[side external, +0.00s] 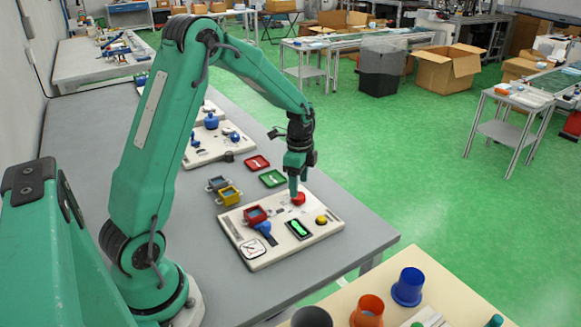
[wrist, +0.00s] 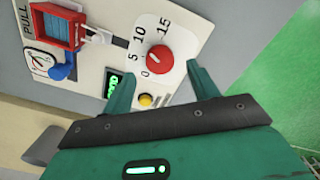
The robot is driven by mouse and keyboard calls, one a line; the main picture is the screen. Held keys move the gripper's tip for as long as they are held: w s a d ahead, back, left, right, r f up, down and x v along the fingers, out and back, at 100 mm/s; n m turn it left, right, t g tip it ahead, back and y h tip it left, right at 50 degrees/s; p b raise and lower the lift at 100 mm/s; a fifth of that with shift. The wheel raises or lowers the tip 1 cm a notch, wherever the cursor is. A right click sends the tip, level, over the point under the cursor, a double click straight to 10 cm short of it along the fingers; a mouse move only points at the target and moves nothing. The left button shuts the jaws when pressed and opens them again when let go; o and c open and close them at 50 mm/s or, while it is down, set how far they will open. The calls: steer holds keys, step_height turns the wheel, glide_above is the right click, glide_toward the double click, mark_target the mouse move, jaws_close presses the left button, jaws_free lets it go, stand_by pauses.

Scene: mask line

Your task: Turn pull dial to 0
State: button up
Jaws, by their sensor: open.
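The red dial (wrist: 159,58) sits on a pale round plate marked 0, 5, 10 and 15 on the white panel (wrist: 108,40). A small pale mark shows on the dial, but I cannot tell its exact setting. In the side view the red dial (side external: 299,198) is partly behind my gripper. My gripper (side external: 294,190) points down over it. In the wrist view my gripper (wrist: 158,73) is open, one finger on each side of the dial's lower part, with nothing held. I cannot tell whether the fingers touch it.
The panel also carries a red-framed box (wrist: 57,25), a blue lever (wrist: 63,70), a gauge (wrist: 40,60), a lit green display (side external: 299,228) and a yellow button (wrist: 146,100). Red and green trays (side external: 272,178) lie behind. Cups (side external: 408,287) stand on the front table.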

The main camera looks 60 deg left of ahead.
mark_target(299, 195)
steer(key=shift+f, duration=1.95)
steer(key=c, duration=1)
